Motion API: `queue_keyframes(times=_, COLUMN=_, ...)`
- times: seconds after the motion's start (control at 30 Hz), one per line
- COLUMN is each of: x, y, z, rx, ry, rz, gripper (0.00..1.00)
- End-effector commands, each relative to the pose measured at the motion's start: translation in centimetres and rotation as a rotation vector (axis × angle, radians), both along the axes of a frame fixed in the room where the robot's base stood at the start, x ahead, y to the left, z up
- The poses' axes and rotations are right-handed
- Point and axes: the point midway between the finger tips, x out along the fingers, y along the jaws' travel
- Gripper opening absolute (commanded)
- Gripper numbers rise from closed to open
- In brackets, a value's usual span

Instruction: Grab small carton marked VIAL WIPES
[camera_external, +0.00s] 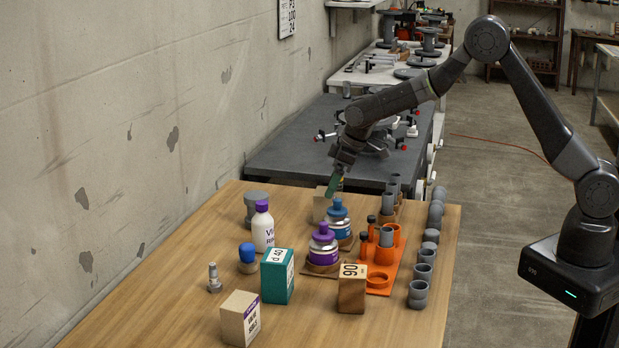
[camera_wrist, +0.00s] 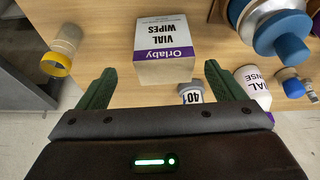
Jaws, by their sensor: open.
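The small carton marked VIAL WIPES (camera_wrist: 164,42) shows upside down in the wrist view, white and tan with a purple Orlaby band. It sits on the wooden table, ahead of and between the fingers of my gripper (camera_wrist: 160,70). The two green fingers are spread apart, with nothing between them that I can see touching. In the external view my gripper (camera_external: 336,188) is low over the far end of the table, beside a plain beige carton (camera_external: 321,204) that looks like the same one. Its label is not visible there.
A white bottle (camera_external: 262,228) and blue- and purple-capped jars (camera_external: 323,247) stand close by. An orange rack (camera_external: 384,266) holds grey pipes. Another beige carton with a purple band (camera_external: 240,317), a teal box (camera_external: 277,276) and a wooden 90 block (camera_external: 352,290) stand nearer the front.

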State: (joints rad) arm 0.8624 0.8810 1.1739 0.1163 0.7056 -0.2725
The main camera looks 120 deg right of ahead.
Motion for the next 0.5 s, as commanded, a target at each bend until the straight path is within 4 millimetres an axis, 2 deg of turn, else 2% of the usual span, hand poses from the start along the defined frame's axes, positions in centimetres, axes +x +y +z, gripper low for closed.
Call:
queue_keyframes(times=0.1, x=0.4, y=-0.3, z=-1.2, rx=0.0, ry=0.0, rz=0.0, gripper=0.89)
queue_keyframes(times=0.33, x=0.9, y=-0.5, z=-2.4, rx=0.001, ry=0.0, rz=0.0, gripper=0.89)
queue_keyframes(times=0.5, x=1.7, y=-0.7, z=-4.5, rx=0.001, ry=0.0, rz=0.001, gripper=0.89)
